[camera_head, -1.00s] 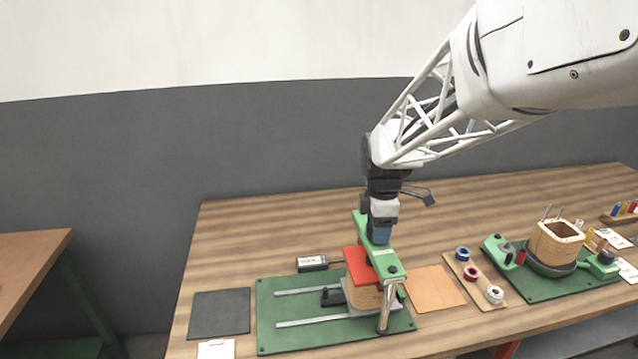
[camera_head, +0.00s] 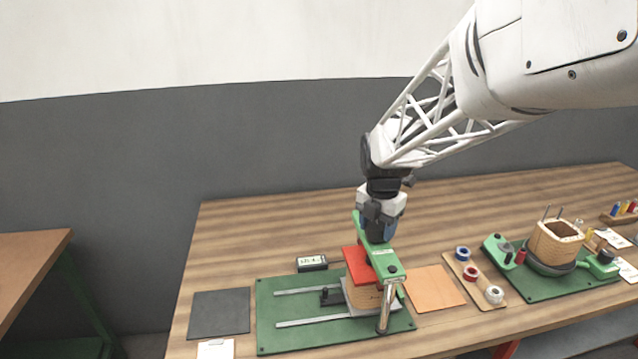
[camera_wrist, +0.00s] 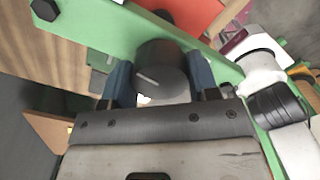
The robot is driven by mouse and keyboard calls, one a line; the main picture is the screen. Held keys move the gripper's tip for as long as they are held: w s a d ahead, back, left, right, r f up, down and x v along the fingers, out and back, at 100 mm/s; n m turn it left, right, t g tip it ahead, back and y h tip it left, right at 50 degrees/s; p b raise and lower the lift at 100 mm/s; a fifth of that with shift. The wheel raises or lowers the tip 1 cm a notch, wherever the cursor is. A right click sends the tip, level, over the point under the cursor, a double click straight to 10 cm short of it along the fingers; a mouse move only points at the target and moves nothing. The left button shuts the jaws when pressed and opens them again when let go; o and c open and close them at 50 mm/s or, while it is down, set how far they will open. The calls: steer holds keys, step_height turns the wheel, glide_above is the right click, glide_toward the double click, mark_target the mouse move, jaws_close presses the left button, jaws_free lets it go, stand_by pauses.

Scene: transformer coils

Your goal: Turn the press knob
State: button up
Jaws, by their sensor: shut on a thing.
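The press knob (camera_wrist: 160,72) is a dark round cap with a pale line on its face, set at the green press beam (camera_wrist: 95,20) in the wrist view. My gripper (camera_wrist: 160,88) has its two blue fingers on either side of the knob and is shut on it. In the head view my gripper (camera_head: 377,234) points straight down onto the far part of the press beam (camera_head: 388,262) and hides the knob. The red press plate (camera_head: 358,268) lies under the beam, above the wound coil (camera_head: 362,296).
The press stands on a green base (camera_head: 270,325) with two rails. An orange sheet (camera_head: 436,288), tape rolls (camera_head: 471,272) and a second coil (camera_head: 553,245) are to the right.

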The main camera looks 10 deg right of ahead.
mark_target(378, 224)
steer(key=shift+n, duration=0.4)
steer(key=o, duration=0.9)
steer(key=shift+r, duration=0.15)
steer(key=shift+r, duration=3.8)
